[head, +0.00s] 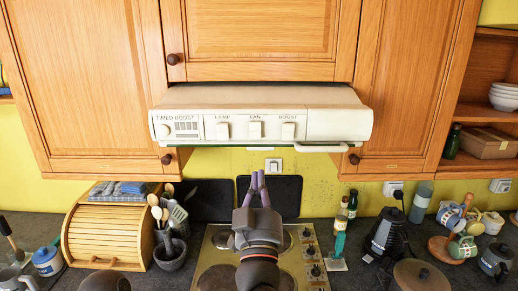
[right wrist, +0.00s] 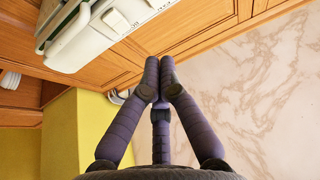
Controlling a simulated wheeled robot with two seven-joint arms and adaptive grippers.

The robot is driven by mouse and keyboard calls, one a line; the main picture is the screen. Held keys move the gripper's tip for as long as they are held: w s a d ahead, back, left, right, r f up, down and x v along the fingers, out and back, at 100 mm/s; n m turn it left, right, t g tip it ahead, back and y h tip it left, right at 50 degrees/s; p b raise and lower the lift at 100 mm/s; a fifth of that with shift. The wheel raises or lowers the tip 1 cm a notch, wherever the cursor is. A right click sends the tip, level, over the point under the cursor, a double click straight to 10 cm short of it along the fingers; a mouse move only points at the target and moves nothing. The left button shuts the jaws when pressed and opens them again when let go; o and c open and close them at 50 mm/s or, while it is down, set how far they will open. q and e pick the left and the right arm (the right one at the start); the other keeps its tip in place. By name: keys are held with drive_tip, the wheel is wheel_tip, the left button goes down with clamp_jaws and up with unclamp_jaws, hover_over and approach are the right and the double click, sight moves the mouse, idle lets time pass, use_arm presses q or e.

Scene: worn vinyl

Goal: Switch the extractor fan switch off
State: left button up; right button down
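The white extractor hood (head: 335,122) hangs under the wooden cupboards. Its front panel carries a fan switch (head: 255,130), labelled FAN, between the lamp switch (head: 223,130) and the boost switch (head: 288,131). I cannot tell which way the fan switch is set. A white wall switch (head: 273,165) sits on the yellow wall below the hood. My right gripper (head: 258,174) points up below the hood, apart from the fan switch. Its purple fingertips are together and empty, as the right wrist view (right wrist: 159,82) also shows; the hood (right wrist: 95,35) is at upper left there. My left gripper is not seen.
The hob (head: 213,248) lies below my right gripper. A wooden bread bin (head: 105,232) and a utensil pot (head: 170,252) stand left. Bottles (head: 346,212), a dark kettle (head: 385,235) and a mug rack (head: 440,245) stand right. Space before the hood panel is clear.

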sight(260, 139)
drive_tip(key=p+x, duration=0.1)
drive_tip(key=x, duration=0.3)
drive_tip(key=f+x, duration=0.1)
drive_tip(key=x, duration=0.3)
drive_tip(key=w+f+p+x, duration=0.1)
drive_tip(key=x, duration=0.3)
drive_tip(key=shift+w+f+p, duration=0.1)
drive_tip(key=shift+w+p, duration=0.2)
drive_tip(key=shift+w, duration=0.15)
drive_tip(key=shift+w+f+b, duration=0.1)
drive_tip(key=shift+f+b, duration=0.15)
drive_tip(key=shift+b, duration=0.4)
drive_tip(key=t+b, duration=0.1)
drive_tip(key=b, duration=0.3)
drive_tip(key=w+f+t+b, duration=0.1)
drive_tip(key=t+b, duration=0.1)
drive_tip(key=b, duration=0.3)
drive_tip(key=shift+w, duration=0.2)
drive_tip(key=shift+d, duration=0.1)
